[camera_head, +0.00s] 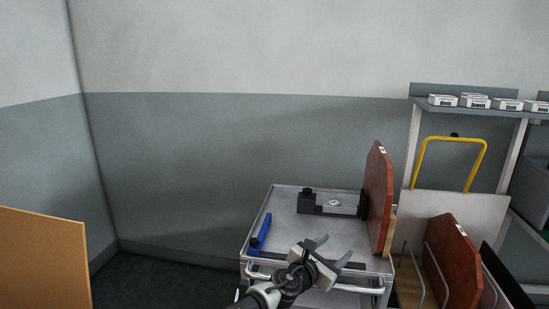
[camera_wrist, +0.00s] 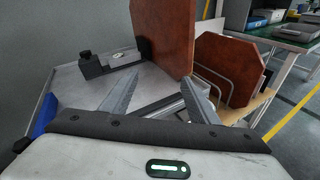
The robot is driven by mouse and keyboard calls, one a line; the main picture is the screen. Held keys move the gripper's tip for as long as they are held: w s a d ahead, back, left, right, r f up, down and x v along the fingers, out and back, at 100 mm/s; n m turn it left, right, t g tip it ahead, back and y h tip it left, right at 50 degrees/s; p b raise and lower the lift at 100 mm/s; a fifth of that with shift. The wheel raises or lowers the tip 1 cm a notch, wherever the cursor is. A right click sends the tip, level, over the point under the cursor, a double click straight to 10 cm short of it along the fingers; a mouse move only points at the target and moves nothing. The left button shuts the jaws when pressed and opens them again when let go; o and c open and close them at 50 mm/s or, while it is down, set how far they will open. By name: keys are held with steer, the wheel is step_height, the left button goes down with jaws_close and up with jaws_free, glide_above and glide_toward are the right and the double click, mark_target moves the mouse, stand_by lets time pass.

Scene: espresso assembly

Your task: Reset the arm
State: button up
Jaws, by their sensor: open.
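My gripper (camera_head: 333,251) is open and empty, with its two grey fingers spread apart. It is over the front part of a grey cart top (camera_head: 285,225). In the wrist view the fingers of my gripper (camera_wrist: 160,97) point toward the cart top and nothing is between them. My arm comes in from the bottom of the head view.
On the cart are a black fixture (camera_head: 307,202), a blue tool-like object (camera_head: 260,233) and an upright reddish-brown board (camera_head: 378,200). Another brown board (camera_head: 452,262) stands in a wire rack at right. A shelf (camera_head: 480,107) holds white boxes. Space left of the cart is clear.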

steer(key=s+d+f+m+g+y+b, duration=0.2)
steer(key=s+d+f+m+g, duration=0.5)
steer(key=s+f+m, duration=0.4)
steer(key=s+a+f+m+g+y+b, duration=0.2)
steer(key=s+a+m+g+y, duration=0.1)
steer(key=s+a+m+y, duration=0.4)
steer(key=s+a+r+m+t+b, duration=0.15)
steer(key=s+r+m, duration=0.25)
steer(key=s+r, duration=0.6)
steer(key=s+a+r+m+t+b, duration=0.15)
steer(key=s+r+m, duration=0.25)
steer(key=s+r, duration=0.55)
step_height(320, 180, up, 26)
steer(key=w+y+p, duration=0.1)
steer(key=w+p, duration=0.1)
steer(key=p, duration=2.1)
steer(key=shift+w, duration=0.35)
steer(key=shift+d, duration=0.1)
